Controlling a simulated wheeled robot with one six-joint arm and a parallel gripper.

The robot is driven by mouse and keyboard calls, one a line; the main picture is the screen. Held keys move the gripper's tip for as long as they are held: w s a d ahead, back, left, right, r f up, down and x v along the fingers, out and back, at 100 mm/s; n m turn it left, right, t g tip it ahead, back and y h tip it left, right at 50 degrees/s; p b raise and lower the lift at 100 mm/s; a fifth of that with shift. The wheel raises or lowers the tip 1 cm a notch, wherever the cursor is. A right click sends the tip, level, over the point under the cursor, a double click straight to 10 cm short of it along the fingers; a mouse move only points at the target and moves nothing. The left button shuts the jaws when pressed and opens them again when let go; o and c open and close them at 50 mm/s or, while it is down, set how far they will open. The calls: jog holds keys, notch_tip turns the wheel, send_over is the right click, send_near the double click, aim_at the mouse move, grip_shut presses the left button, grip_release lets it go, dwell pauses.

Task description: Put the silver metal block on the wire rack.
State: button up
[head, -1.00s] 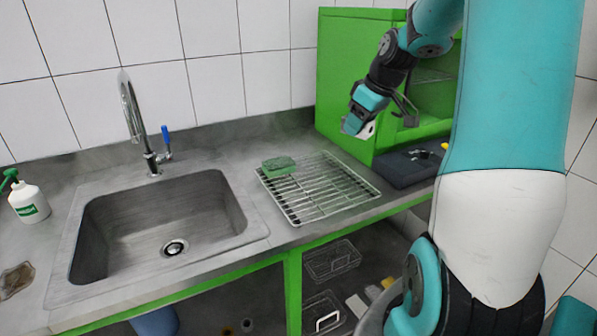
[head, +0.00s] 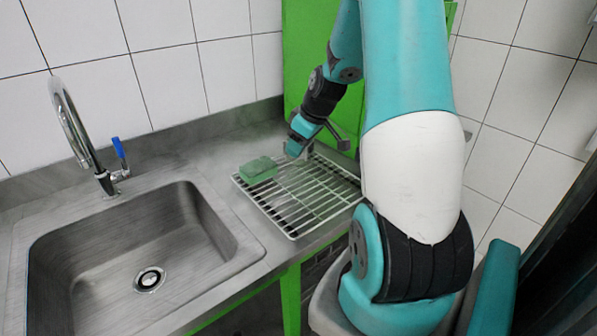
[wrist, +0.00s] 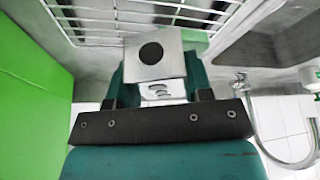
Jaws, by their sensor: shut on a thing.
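My gripper (head: 297,150) is shut on the silver metal block (wrist: 173,67), which shows a round black hole in the wrist view, held between teal fingers. In the head view the block is too small and hidden to make out clearly. The wire rack (head: 325,212) lies on the steel counter right of the sink. My gripper is at the rack's back edge, and I cannot tell its exact height. The rack's wires (wrist: 120,17) also show close beyond the block in the wrist view.
A green sponge (head: 258,169) lies on the rack's back left corner, left of my gripper. The sink (head: 120,250) and faucet (head: 75,125) are to the left. A green cabinet (head: 305,60) stands behind. The rack's middle and front are clear.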

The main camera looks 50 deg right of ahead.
aim_at(310, 152)
notch_tip(310, 152, down, 9)
jog(key=shift+r+p, duration=0.1)
jog(key=shift+p, duration=0.2)
jog(key=o, duration=1.1)
jog(key=b+v, duration=0.1)
jog(key=v, duration=1.1)
jog(key=shift+s, duration=0.1)
jog(key=a+r+n+g+y, duration=0.15)
jog(key=a+r, duration=0.25)
jog(key=a, duration=0.9)
jog(key=a+r+n+y, duration=0.2)
jog(key=a+r, duration=0.1)
jog(key=a, duration=1.1)
jog(key=s+a+r+n+g, duration=0.1)
jog(key=s+a+r+g, duration=0.2)
jog(key=s+a, duration=0.9)
jog(key=shift+s+a+n, duration=0.3)
jog(key=shift+a+n, duration=0.05)
jog(key=shift+a, duration=0.1)
